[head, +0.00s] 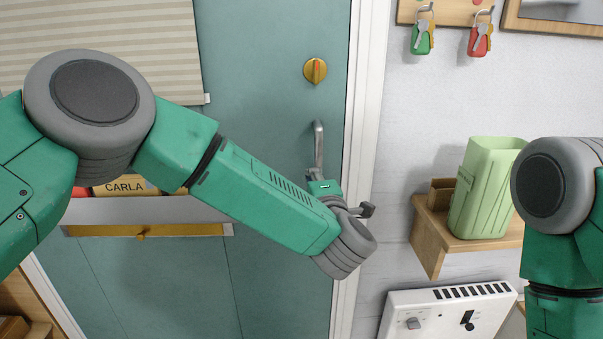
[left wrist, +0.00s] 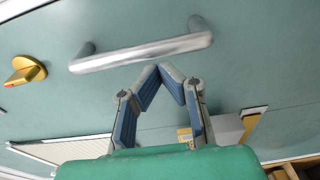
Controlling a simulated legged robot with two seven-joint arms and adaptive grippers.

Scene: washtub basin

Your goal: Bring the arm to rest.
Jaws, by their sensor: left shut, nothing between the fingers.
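My left arm reaches from the left across a teal door (head: 265,60). Its wrist is in front of the door near a silver bar handle (head: 319,150). In the left wrist view my left gripper (left wrist: 164,70) is shut and empty, its blue-padded fingertips together just below the handle (left wrist: 140,52) in the picture. I cannot tell whether the fingertips touch the handle. In the head view the wrist hides most of the gripper. Part of my right arm shows at the right edge; its gripper is outside the view.
A brass lock knob (head: 315,70) is above the handle. To the right are a green bin (head: 487,190) on a wooden shelf (head: 430,235), a white heater (head: 445,312) and hanging keys (head: 422,35).

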